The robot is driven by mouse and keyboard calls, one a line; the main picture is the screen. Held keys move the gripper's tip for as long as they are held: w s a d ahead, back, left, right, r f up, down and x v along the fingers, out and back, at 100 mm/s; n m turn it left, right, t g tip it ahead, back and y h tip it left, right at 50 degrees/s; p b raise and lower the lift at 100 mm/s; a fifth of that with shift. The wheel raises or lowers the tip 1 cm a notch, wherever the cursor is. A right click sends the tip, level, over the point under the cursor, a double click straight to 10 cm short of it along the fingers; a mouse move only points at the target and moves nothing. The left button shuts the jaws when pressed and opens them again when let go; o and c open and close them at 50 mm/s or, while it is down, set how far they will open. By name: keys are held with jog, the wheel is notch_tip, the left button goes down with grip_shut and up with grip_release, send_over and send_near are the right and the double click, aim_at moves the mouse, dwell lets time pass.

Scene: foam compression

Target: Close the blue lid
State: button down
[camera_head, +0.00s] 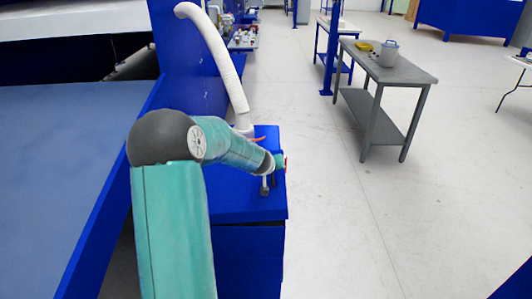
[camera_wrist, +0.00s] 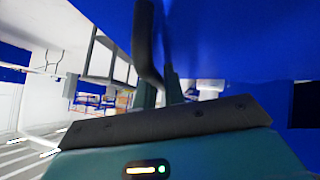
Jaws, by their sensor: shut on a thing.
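The blue lid (camera_head: 232,207) is the flat top of a blue cabinet, below my arm in the head view. It looks about level there, and I cannot tell whether a gap is left under it. In the wrist view a blue surface (camera_wrist: 235,40), which seems to be the lid, fills the top and right. A black curved handle (camera_wrist: 146,45) stands out from it. My gripper (camera_wrist: 160,88) has its teal fingers at the handle's lower end and is shut on it. In the head view my gripper (camera_head: 266,185) is at the lid's right side, small and partly hidden by my wrist.
A white hose (camera_head: 222,62) rises behind the lid. A blue machine with a wide bed (camera_head: 50,190) stands on the left. The pale floor (camera_head: 345,220) between is clear.

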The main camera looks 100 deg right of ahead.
jog(key=f, duration=0.1)
jog(key=s+f+t, duration=0.1)
jog(key=f, duration=0.1)
jog(key=shift+f+m, duration=0.3)
jog(key=shift+a+f, duration=0.1)
jog(key=shift+f, duration=0.15)
jog(key=shift+f, duration=0.1)
jog(key=c, duration=1.5)
grip_release()
jog(key=shift+f, duration=0.1)
jog(key=shift+w, duration=0.1)
jog(key=shift+w, duration=0.15)
jog(key=v, duration=1.4)
jog(key=shift+s, duration=0.35)
jog(key=shift+d, duration=0.2)
